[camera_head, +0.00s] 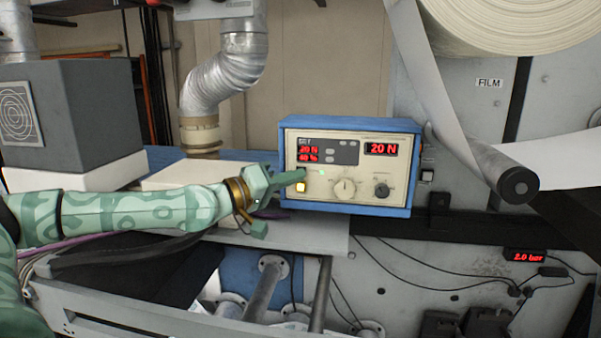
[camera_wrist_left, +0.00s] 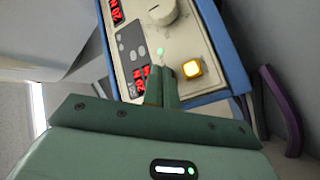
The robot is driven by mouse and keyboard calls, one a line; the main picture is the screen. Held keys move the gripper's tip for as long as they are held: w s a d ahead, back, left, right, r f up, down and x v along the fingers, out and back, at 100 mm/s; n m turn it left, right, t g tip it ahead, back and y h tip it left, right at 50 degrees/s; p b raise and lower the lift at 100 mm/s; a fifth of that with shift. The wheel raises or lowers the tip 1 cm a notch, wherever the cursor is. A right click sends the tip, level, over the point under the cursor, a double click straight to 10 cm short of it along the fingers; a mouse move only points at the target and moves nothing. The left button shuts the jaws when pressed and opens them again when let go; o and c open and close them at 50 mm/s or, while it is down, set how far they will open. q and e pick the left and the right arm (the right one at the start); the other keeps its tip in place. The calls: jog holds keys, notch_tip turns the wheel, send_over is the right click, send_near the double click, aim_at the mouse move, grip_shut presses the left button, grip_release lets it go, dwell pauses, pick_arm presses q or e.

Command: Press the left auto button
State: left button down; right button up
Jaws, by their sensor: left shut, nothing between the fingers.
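The blue-framed control box (camera_head: 345,122) stands in the middle of the head view, with red digits reading 20 N. A lit yellow square button (camera_head: 301,187) sits at the lower left of its cream face. It also shows lit in the left wrist view (camera_wrist_left: 192,69). A small green light glows near it. My left gripper (camera_head: 302,175) is shut and empty, its fingertips at the panel's left side, just above the yellow button. In the left wrist view the closed fingers (camera_wrist_left: 161,88) overlap the panel beside the button; I cannot tell whether they touch it. My right gripper is out of view.
A silver duct (camera_head: 225,70) and grey box (camera_head: 75,110) stand at left. A film roll (camera_head: 510,20) and roller (camera_head: 518,184) are at right. Cables hang below.

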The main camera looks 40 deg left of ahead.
pick_arm(q)
jog(key=shift+w+a, duration=0.2)
jog(key=shift+w, duration=0.15)
dwell(0.6)
jog(key=shift+s+d+r+p, duration=0.1)
jog(key=shift+s+p, duration=0.1)
jog(key=shift+p, duration=0.1)
jog(key=shift+s+d+p, duration=0.3)
jog(key=shift+s, duration=0.25)
jog(key=shift+s+d+p, duration=0.25)
jog(key=shift+s+d, duration=0.15)
jog(key=shift+s, duration=0.3)
jog(key=shift+s+d+p, duration=0.25)
jog(key=shift+s+d, duration=0.15)
jog(key=shift+s, duration=0.35)
jog(key=shift+s+d+p, duration=0.25)
jog(key=shift+s+d, duration=0.15)
jog(key=shift+s, duration=0.3)
dwell(0.6)
